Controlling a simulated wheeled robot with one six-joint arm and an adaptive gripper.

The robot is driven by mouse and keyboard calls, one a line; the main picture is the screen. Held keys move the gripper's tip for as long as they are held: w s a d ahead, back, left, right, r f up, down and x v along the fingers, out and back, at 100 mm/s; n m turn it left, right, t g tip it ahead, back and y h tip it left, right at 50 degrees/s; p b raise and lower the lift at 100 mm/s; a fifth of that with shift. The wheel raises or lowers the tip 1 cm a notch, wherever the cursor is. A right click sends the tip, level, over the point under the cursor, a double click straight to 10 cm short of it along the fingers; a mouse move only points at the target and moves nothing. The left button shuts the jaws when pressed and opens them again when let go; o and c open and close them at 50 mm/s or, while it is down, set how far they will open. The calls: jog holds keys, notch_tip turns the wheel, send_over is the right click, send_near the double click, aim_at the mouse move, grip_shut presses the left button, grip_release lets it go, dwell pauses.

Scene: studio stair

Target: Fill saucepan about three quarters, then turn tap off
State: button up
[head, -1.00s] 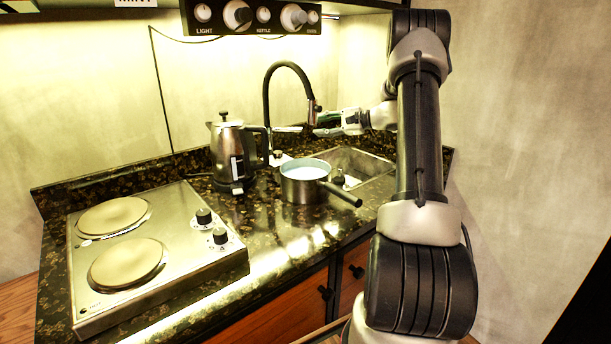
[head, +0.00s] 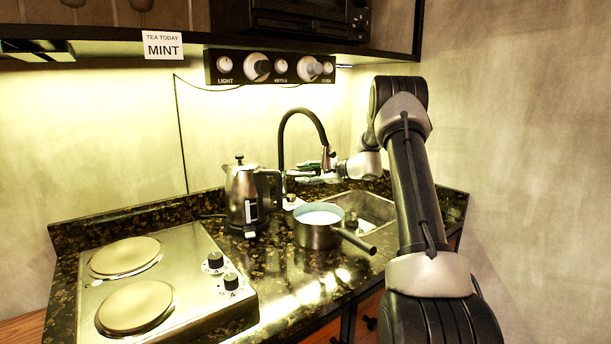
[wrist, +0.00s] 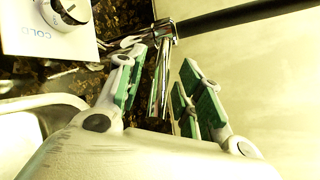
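The saucepan (head: 312,236) is a steel pan with a dark handle, upright by the sink's left edge. Pale liquid shows inside it; the exact level is hard to judge. The tap (head: 303,112) has a black arched hose and a chrome head. A knob marked COLD (wrist: 65,10) is at upper left there. I see no clear water stream.
A steel kettle (head: 240,196) stands left of the pan. A two-plate hob (head: 190,270) fills the left counter. The sink (head: 372,207) is behind and right of the pan. A control panel (head: 290,67) and a MINT note (head: 163,45) are above.

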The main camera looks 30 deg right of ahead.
jog(key=shift+c, duration=0.3)
grip_shut()
jog(key=shift+s+a+m+t+h, duration=0.3)
jog(key=shift+s+m+t+h, duration=0.25)
jog(key=shift+h, duration=0.25)
jog(key=shift+o, duration=0.3)
grip_release()
jog(key=shift+w, duration=0.15)
jog(key=v, duration=1.2)
jog(key=shift+d, duration=0.1)
